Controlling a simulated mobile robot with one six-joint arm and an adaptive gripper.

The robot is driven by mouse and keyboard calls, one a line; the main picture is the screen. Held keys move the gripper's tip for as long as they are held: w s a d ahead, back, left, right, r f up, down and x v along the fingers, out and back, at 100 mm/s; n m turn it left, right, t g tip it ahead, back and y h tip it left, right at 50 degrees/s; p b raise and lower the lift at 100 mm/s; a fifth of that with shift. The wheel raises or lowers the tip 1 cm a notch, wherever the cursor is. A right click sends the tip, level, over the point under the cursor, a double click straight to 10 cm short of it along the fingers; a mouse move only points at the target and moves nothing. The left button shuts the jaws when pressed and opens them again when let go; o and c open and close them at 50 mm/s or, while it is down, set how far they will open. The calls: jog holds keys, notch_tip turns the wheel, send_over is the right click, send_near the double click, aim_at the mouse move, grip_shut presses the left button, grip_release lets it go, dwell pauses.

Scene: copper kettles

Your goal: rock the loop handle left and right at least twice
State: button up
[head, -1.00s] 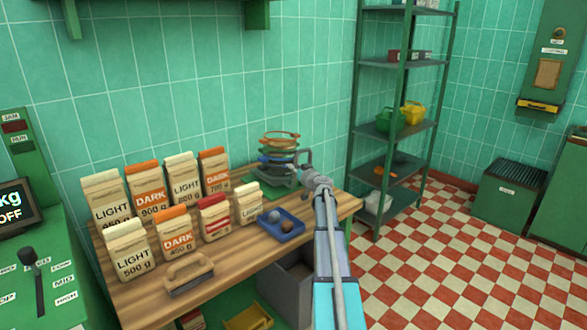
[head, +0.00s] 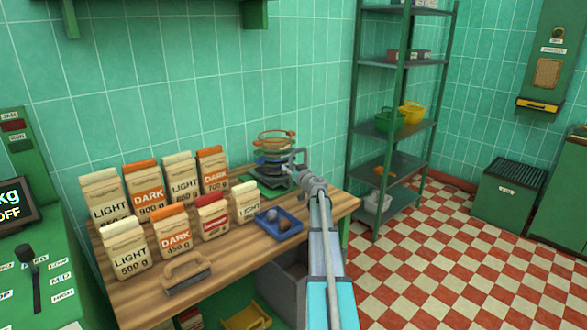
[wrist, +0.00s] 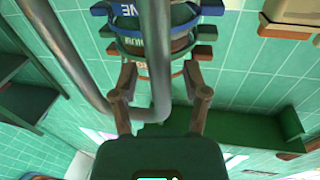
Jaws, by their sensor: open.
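The grey metal loop handle (head: 301,156) stands at the right side of a stack of round sieves (head: 272,152) at the far end of the wooden table. In the wrist view the loop handle (wrist: 155,50) is a thick bent tube, close up. My gripper (wrist: 162,72) is open, with one brown finger on each side of the tube's near part. I cannot tell whether either finger touches it. The sieves (wrist: 170,30) show behind the tube, with blue and green rims.
A blue tray (head: 278,224) with small round things lies on the table near my arm. Several coffee bags (head: 175,230) and a wooden-handled tool (head: 187,272) stand or lie to the left. A green shelf rack (head: 400,125) is at the right.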

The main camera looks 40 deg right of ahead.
jog(key=shift+s, duration=0.15)
jog(key=s+a, duration=0.1)
jog(key=s, duration=0.6)
jog(key=shift+a, duration=0.2)
jog(key=shift+r, duration=0.1)
dwell(0.6)
